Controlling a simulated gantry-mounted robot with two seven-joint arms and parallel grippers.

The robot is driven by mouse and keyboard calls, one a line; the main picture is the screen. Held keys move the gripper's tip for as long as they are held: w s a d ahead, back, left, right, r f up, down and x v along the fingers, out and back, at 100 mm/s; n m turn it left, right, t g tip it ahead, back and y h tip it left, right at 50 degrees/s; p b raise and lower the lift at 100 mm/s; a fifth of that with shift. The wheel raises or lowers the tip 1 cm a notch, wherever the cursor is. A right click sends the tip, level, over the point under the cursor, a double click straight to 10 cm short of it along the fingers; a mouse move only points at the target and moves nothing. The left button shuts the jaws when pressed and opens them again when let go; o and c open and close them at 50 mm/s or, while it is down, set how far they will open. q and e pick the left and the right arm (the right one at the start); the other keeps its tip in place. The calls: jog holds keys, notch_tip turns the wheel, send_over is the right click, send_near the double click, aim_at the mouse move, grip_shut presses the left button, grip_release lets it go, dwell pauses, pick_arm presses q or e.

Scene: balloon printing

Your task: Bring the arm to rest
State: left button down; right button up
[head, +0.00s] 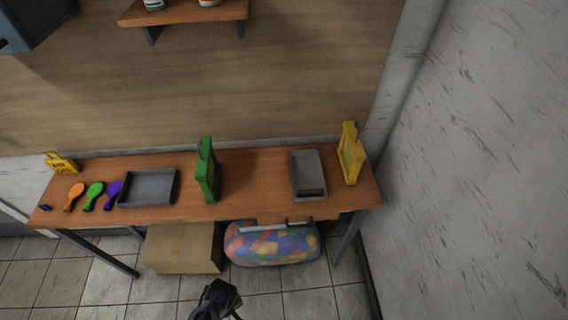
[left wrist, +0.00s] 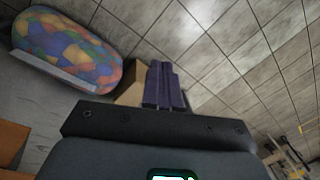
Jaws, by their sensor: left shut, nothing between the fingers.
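My left gripper (left wrist: 164,85) shows in the left wrist view with its two dark fingers together and nothing between them. It points down over the tiled floor, clear of the table. In the head view, a dark part of my arm (head: 217,299) shows at the bottom edge, in front of the table (head: 258,178); its fingers cannot be made out there. My right gripper is in neither view.
The table holds paddle-shaped orange, green and purple items, a dark tray (head: 128,203), a green frame (head: 207,172), a grey device (head: 308,173) and a yellow frame (head: 351,155). Below are a cardboard box (head: 182,249) and a multicoloured bag (head: 270,245). A wall shelf (head: 184,13) hangs above.

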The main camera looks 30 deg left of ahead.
pick_arm(q)
jog(key=w+d+r+m+t+p, duration=0.1)
jog(key=r+m+p, duration=0.6)
jog(key=r, duration=1.1)
jog(key=w+d+r+m+t+p, duration=0.2)
jog(key=r+m+p, duration=0.5)
jog(key=r, duration=1.1)
jog(key=w+m+t, duration=0.1)
jog(key=w, duration=0.1)
jog(key=shift+w+t+h+p, duration=0.3)
jog(key=shift+t+h+p, duration=0.1)
jog(key=shift+d, duration=0.1)
jog(key=c, duration=1.8)
grip_release()
